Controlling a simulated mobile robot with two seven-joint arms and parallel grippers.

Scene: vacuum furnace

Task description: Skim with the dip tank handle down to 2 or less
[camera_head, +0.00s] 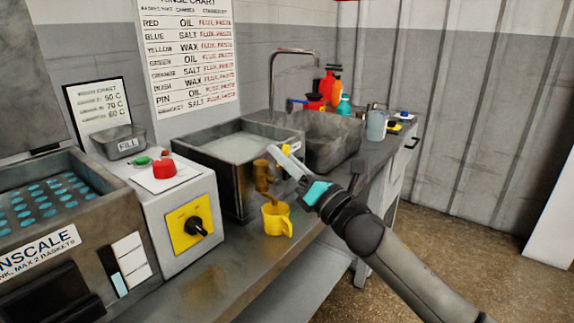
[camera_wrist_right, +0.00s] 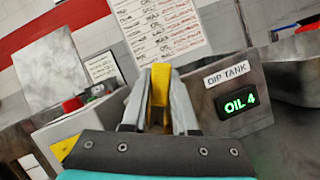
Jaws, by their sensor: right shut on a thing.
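The dip tank (camera_head: 216,174) is a grey metal basin of pale liquid, with a brass tap (camera_head: 263,178) on its front side. Its label (camera_wrist_right: 227,75) and a green display (camera_wrist_right: 240,102) reading "OIL 4" show in the right wrist view. My right gripper (camera_head: 279,152) is at the tank's front right corner, beside the tap. In the right wrist view its fingers are shut on the yellow handle (camera_wrist_right: 160,84). A yellow jug (camera_head: 277,219) stands below the tap, and a thin brownish stream seems to run between them. My left gripper is out of view.
A white control box (camera_head: 178,205) with a red button and a black knob stands left of the tank. A sink (camera_head: 330,141) with a tall faucet is to the right, with bottles and a grey pitcher (camera_head: 377,126) beyond. The bench front edge is close to the jug.

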